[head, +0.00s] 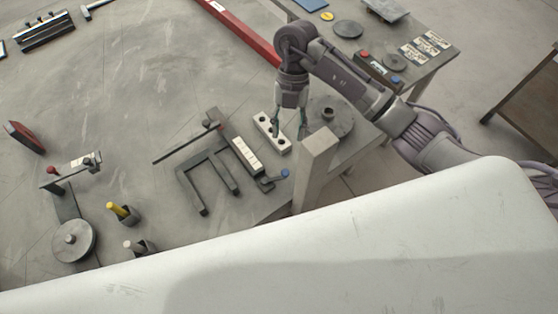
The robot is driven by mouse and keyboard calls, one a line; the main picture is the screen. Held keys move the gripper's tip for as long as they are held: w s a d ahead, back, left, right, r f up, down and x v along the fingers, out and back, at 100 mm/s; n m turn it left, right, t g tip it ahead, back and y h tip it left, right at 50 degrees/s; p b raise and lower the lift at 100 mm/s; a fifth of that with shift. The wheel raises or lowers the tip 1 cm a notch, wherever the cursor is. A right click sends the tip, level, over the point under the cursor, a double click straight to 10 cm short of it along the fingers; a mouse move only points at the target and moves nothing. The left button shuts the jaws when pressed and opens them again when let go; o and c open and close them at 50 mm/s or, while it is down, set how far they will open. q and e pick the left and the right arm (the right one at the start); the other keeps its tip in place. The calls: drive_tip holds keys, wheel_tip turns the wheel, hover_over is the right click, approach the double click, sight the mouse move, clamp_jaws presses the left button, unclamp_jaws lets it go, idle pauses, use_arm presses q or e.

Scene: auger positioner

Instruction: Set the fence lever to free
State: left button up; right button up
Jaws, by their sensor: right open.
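A dark forked fence-like frame (187,182) lies on the grey table with a long thin bar beside it. To its right is a pale marked strip (246,154). A short dark lever (268,183) with a blue knob (285,173) sits at the strip's near end; I cannot read its setting or tell for sure that it is the fence lever. My right gripper (290,129) is open, pointing down by a white block with dark holes (265,125), beyond and apart from the blue knob. Whether it touches the block is unclear. My left gripper is out of view.
A round grey disc (333,115) and an upright pale post (315,160) stand close to the right gripper. At left are a red-knobbed arm (67,172), a round weight (73,241) and a yellow-handled tool (119,210). The table's upper left middle is clear.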

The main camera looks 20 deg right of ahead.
drive_tip(key=p, duration=0.1)
approach(286, 172)
drive_tip(key=f, duration=0.1)
drive_tip(key=p+x, duration=0.1)
drive_tip(key=x, duration=0.5)
drive_tip(key=shift+s+a, duration=0.2)
drive_tip(key=shift+s+f, duration=0.15)
drive_tip(key=shift+f, duration=0.45)
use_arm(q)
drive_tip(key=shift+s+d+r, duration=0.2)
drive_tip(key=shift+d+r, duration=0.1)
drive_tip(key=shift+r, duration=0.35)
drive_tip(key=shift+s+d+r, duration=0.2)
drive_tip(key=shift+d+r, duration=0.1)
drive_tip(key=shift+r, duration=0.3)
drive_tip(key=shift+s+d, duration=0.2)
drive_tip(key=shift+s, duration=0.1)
use_arm(e)
clamp_jaws()
